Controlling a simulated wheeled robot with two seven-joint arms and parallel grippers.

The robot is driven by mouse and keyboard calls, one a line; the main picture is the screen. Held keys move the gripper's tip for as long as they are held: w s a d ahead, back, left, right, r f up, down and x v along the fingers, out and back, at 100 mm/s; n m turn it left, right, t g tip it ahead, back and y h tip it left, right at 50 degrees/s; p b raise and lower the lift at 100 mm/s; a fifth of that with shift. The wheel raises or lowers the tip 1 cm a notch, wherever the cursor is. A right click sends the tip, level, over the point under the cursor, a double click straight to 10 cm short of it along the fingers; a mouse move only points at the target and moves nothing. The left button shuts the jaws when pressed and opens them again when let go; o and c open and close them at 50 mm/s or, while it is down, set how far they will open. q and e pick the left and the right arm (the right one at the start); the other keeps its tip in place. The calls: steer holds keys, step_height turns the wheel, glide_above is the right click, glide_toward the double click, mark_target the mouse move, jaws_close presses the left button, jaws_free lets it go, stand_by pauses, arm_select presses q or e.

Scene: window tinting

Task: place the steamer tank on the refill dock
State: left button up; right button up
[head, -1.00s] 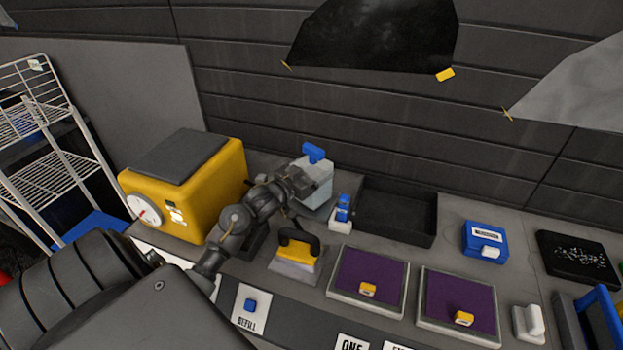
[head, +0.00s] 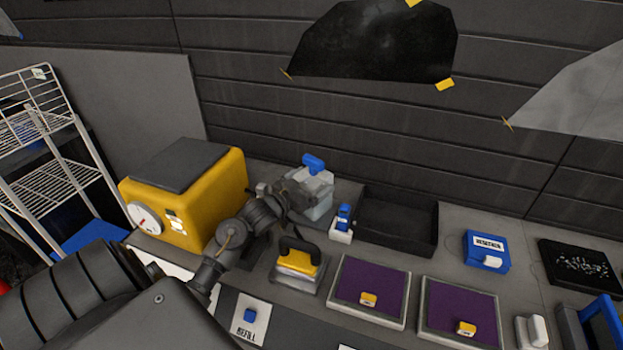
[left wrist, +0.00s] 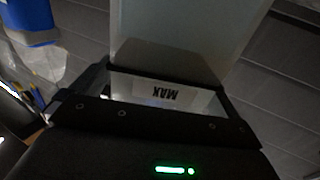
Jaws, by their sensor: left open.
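The steamer tank (head: 321,186) is a pale, see-through container with a blue top piece. It stands at the back of the counter, right of the yellow machine, with its lower part partly hidden by my left gripper (head: 297,197). My left gripper is open with its fingers at the tank's near left side. In the left wrist view the tank wall (left wrist: 185,35) is close up, and a "MAX" mark (left wrist: 163,94) shows between the fingers. I cannot tell whether the fingers touch the tank.
The yellow machine (head: 228,195) is left of my forearm. A yellow block with black handle (head: 297,262) sits in front of the gripper. A blue-capped bottle (head: 343,215) and an empty black tray (head: 420,215) are to the right. Purple pads (head: 365,285) lie further forward.

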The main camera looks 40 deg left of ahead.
mark_target(303, 186)
arm_select(q)
steer(key=s, duration=0.2)
steer(key=s+p, duration=0.2)
steer(key=s, duration=0.1)
steer(key=shift+s+a+r, duration=0.15)
steer(key=shift+s+r, duration=0.1)
steer(key=shift+s, duration=0.05)
steer(key=shift+s+f+p, duration=0.1)
steer(key=shift+s+p, duration=0.2)
steer(key=shift+s, duration=0.05)
